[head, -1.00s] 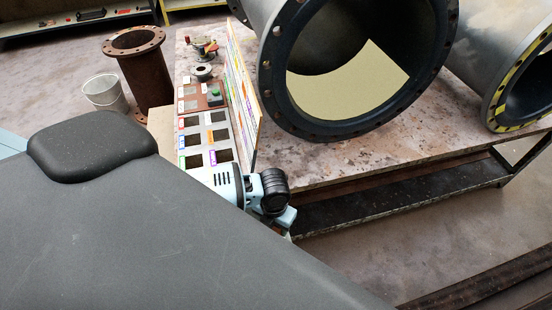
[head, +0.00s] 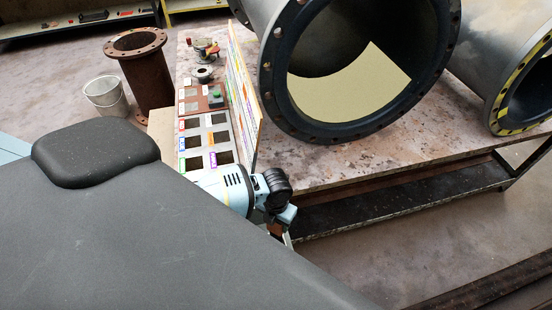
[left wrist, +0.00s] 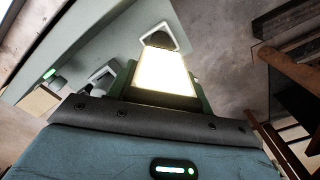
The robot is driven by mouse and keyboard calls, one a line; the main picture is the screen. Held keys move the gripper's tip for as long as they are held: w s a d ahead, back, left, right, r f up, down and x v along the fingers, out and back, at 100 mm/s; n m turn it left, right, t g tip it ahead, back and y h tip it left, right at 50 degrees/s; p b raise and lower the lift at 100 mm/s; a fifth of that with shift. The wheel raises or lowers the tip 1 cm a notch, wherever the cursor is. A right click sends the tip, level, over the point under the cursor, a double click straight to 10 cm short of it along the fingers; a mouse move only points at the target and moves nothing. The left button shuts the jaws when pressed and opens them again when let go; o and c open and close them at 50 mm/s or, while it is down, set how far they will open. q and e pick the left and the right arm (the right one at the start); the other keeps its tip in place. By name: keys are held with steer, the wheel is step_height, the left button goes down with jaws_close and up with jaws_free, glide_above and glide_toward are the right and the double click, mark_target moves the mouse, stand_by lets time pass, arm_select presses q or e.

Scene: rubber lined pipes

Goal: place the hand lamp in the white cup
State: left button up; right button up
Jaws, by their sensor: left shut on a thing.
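The hand lamp (left wrist: 166,74) shows as a bright, lit pale panel with a dark end in the left wrist view. My left gripper (left wrist: 165,88) is shut on it, with dark green fingers on both sides. In the head view my left gripper (head: 288,238) is beside the front left of the table, mostly hidden behind its wrist and my dark grey body, and the lamp is not visible there. I cannot make out a white cup for certain. A whitish pail-like container (head: 106,98) stands on the floor at the left. My right gripper is not in view.
The stained table (head: 330,170) carries a large flanged pipe (head: 268,85), a second pipe (head: 497,60), an upright board (head: 243,85) and a tray with compartments (head: 207,148). A rusty flanged pipe (head: 150,80) stands on the floor. A dark lower shelf (head: 390,205) runs under the table.

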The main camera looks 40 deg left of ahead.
arm_select(q)
steer(key=shift+f, duration=0.15)
steer(key=o, duration=1.2)
